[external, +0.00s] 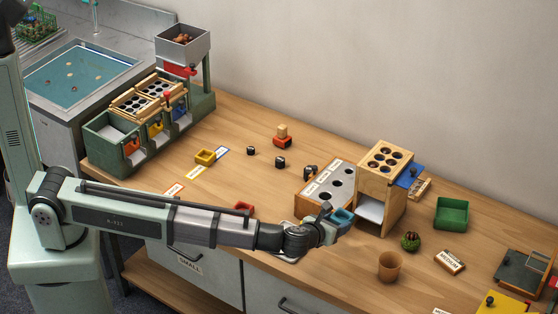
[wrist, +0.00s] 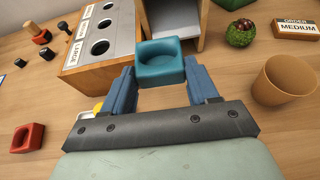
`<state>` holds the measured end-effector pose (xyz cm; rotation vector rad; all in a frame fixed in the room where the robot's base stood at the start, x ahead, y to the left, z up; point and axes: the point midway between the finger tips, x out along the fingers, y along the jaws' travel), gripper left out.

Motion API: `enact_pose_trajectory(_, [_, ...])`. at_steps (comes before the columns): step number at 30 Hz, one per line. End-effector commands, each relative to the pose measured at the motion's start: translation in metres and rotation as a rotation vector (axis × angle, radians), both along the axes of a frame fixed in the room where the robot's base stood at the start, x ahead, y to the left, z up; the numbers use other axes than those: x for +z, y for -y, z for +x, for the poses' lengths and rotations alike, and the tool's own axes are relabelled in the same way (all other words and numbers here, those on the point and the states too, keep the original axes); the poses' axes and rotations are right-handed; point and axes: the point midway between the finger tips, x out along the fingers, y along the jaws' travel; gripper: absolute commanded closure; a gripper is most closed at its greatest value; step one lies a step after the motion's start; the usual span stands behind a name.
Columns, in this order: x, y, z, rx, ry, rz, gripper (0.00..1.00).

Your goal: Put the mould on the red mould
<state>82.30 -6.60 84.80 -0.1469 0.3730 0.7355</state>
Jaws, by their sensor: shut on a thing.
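A teal, square mould with a round hollow (wrist: 161,62) is between the fingertips of my gripper (wrist: 162,72), which is shut on it. In the external view the teal mould (external: 344,217) shows at the end of my arm, in front of the wooden box; its height above the table is hard to tell. The red mould (wrist: 28,138) lies on the table at the left of the wrist view, apart from my gripper, its hollow facing up. In the external view the red mould (external: 244,207) is partly hidden behind my forearm.
A sizing block with round holes (external: 328,186) and a tall wooden box (external: 386,160) stand close beyond my gripper. A yellow mould (external: 205,157) lies farther left.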

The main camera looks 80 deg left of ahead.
Motion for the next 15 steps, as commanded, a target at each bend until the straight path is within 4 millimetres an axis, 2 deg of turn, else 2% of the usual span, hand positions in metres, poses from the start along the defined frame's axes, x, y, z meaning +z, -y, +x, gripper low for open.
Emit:
enact_pose_trajectory(4, [0.007,-0.048,-0.01,0.059,0.007,-0.002,0.73])
enact_pose_trajectory(8, [0.016,-0.093,-0.035,0.114,0.014,-0.004,0.73])
enact_pose_trajectory(12, [0.022,-0.135,-0.077,0.224,0.0,0.001,0.73])
enact_pose_trajectory(15, [0.025,-0.157,-0.114,0.332,-0.012,0.001,0.73])
